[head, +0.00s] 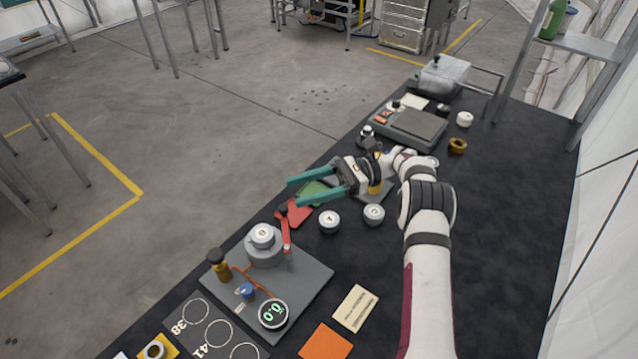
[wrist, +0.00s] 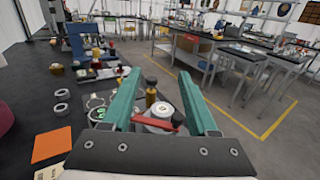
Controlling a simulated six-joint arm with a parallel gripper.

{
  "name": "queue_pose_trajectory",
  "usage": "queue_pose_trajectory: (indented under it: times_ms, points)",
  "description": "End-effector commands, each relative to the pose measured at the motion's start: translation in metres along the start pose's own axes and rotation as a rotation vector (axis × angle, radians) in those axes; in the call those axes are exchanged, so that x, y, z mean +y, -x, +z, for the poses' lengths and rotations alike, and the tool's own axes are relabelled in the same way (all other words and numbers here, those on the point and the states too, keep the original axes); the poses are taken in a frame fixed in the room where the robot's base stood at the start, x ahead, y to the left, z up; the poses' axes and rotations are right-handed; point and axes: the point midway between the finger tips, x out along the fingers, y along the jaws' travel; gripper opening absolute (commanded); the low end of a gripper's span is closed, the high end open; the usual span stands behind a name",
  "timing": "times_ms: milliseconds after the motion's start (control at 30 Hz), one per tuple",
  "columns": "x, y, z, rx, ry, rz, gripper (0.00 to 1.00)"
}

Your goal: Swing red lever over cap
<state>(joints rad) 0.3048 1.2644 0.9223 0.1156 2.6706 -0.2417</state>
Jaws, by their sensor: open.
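The red lever (head: 286,232) is on a grey base plate (head: 310,284), beside the round white cap (head: 262,232), which sits on a grey cylinder. In the head view the lever runs along the cap's right side, not across its top. In the wrist view the red lever (wrist: 152,121) shows in front of the cap (wrist: 162,109), between the fingers. My gripper (head: 294,191) has teal fingers spread open and empty. It is beyond the lever in the head view, apart from it. It also shows in the wrist view (wrist: 159,78).
The plate also bears a brass post with black knob (head: 218,264), a blue knob (head: 246,291) and a round display (head: 273,313). Two white lettered caps (head: 329,220) (head: 374,214) and a red piece (head: 296,214) lie near my gripper. An orange square (head: 325,342) lies in front.

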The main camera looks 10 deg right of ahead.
Motion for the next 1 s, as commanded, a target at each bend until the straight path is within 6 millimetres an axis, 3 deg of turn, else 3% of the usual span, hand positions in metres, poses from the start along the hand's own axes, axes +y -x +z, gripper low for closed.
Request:
queue_pose_trajectory:
  times_ms: [200,467,567,667,800,900,1000]
  points:
    - [0.015,0.027,0.018,0.0,-0.001,-0.002,0.59]
    - [0.017,0.03,0.02,0.001,-0.001,-0.002,0.59]
    - [0.019,0.034,0.017,-0.007,0.003,-0.019,0.47]
    - [0.038,0.059,-0.011,-0.049,0.036,-0.176,0.29]
    - [0.064,0.091,-0.063,-0.04,0.037,-0.512,0.03]
    - [0.072,0.102,-0.084,-0.01,0.006,-0.651,0.0]
    - [0.07,0.097,-0.09,0.0,-0.002,-0.679,0.0]
